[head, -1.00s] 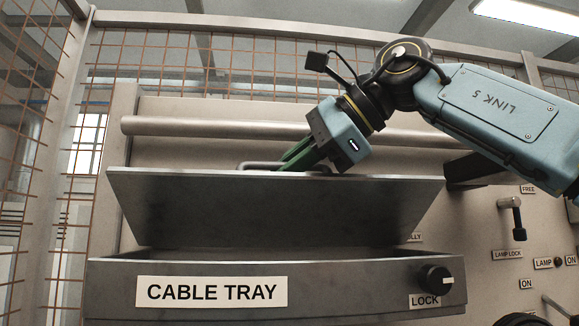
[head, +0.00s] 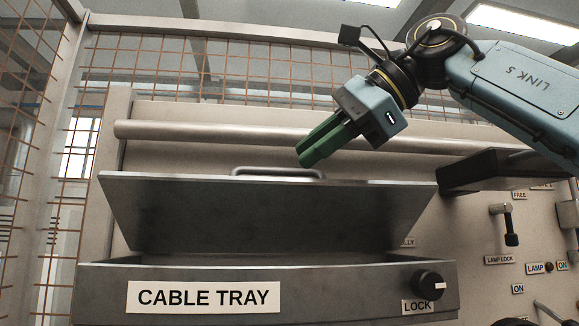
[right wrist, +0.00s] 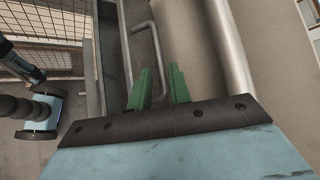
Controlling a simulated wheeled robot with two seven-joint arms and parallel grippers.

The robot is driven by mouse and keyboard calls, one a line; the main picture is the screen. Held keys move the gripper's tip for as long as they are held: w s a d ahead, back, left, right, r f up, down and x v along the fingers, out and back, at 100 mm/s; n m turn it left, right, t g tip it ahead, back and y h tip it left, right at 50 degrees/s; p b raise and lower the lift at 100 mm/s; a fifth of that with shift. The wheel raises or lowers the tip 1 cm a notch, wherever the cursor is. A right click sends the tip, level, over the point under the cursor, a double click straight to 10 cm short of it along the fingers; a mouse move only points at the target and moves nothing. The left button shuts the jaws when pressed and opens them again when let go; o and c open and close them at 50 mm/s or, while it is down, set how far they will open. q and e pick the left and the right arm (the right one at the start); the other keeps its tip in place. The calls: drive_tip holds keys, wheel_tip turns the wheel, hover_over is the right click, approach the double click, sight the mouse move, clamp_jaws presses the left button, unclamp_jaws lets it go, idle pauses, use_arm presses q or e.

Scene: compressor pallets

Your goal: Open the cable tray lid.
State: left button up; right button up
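The cable tray (head: 360,292) is a dark metal trough with a CABLE TRAY label on its front. Its lid (head: 270,215) stands raised at the back, tilted up, with the trough open in front of it. A bar handle (head: 275,171) sits at the lid's top edge; it also shows in the right wrist view (right wrist: 152,45). My right gripper (head: 308,157) is just above and right of the handle, apart from it. In the right wrist view a gap shows between its green fingers (right wrist: 160,85), with nothing held.
A lock knob (head: 427,285) is on the tray's front right. A round rail (head: 200,133) runs behind the lid. A dark box-like part (head: 480,170) juts out at right, above a lamp lock lever (head: 507,225). Wire mesh (head: 50,130) closes the left side.

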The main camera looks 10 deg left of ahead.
drive_tip(key=v, duration=0.7)
drive_tip(key=shift+d+r, duration=0.15)
drive_tip(key=shift+d, duration=0.05)
